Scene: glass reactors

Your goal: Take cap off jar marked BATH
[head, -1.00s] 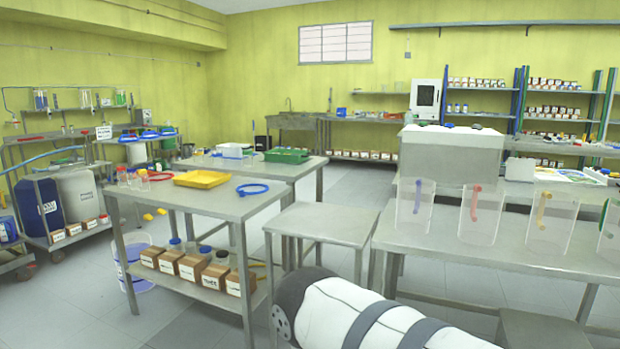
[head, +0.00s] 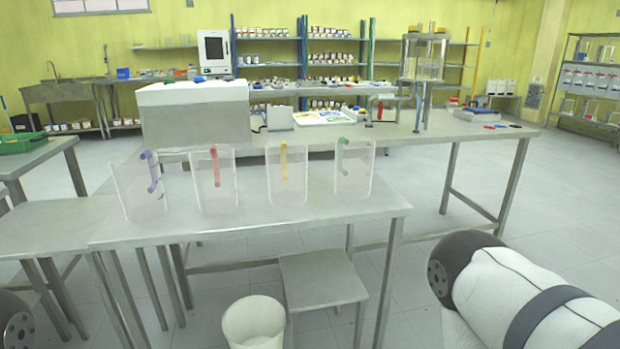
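I cannot make out a jar marked BATH in the head view. Many small jars (head: 330,87) stand in rows on the back shelves, too small for their labels to be read. Parts of my arms show at the lower right and the lower left edge. Neither of my grippers is in view.
Several clear beakers with coloured handles, one a red-handled beaker (head: 214,180), stand on the near steel table (head: 330,215). A white bin (head: 254,322) and a low stool (head: 318,280) are below. A grey box (head: 193,115) stands behind. Floor is open at right.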

